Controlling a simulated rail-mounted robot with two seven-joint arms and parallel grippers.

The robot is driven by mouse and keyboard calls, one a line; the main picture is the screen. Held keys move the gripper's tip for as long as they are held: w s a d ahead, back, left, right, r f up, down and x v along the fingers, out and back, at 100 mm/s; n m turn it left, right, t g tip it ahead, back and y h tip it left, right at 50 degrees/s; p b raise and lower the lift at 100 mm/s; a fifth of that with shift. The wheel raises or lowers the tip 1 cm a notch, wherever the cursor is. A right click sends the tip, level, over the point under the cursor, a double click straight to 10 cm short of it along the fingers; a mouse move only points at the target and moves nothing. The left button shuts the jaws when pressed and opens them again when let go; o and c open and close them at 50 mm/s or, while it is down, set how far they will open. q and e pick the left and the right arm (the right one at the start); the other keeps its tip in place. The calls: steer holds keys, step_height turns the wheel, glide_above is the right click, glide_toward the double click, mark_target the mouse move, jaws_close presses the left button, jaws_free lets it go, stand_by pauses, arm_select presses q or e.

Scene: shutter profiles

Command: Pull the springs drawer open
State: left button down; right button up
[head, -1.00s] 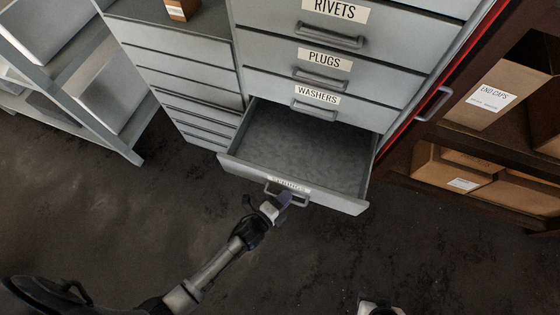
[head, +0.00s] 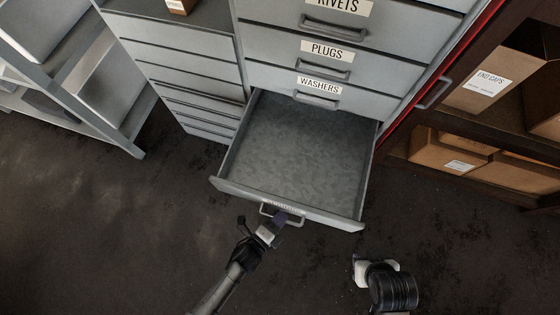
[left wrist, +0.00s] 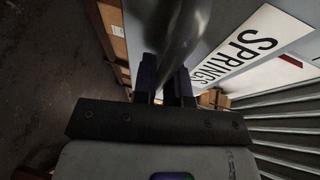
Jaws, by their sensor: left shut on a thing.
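The springs drawer (head: 300,150) is pulled well out of the grey cabinet and looks empty inside. Its front carries a label, edge-on and hard to read in the head view, and a bar handle (head: 268,211). My left gripper (head: 280,219) is shut on that handle at the drawer front. In the left wrist view the gripper fingers (left wrist: 166,85) close around the blurred grey handle (left wrist: 178,30), beside the SPRINGS label (left wrist: 238,47). My right gripper (head: 376,268) shows low in the head view, apart from the drawer; its fingers are not clear.
The closed washers drawer (head: 318,91) and plugs drawer (head: 325,60) are above. A grey shelf unit (head: 100,110) stands at left. A brown shelf with cardboard boxes (head: 450,155) stands at right. Dark floor (head: 130,220) in front is clear.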

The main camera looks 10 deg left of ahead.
arm_select(q)
steer(key=c, duration=1.5)
jaws_free()
steer(key=shift+o, duration=0.3)
steer(key=p+v, duration=0.2)
steer(key=v, duration=1.1)
steer(key=shift+s+a+r, duration=0.15)
steer(key=shift+s+a, duration=0.15)
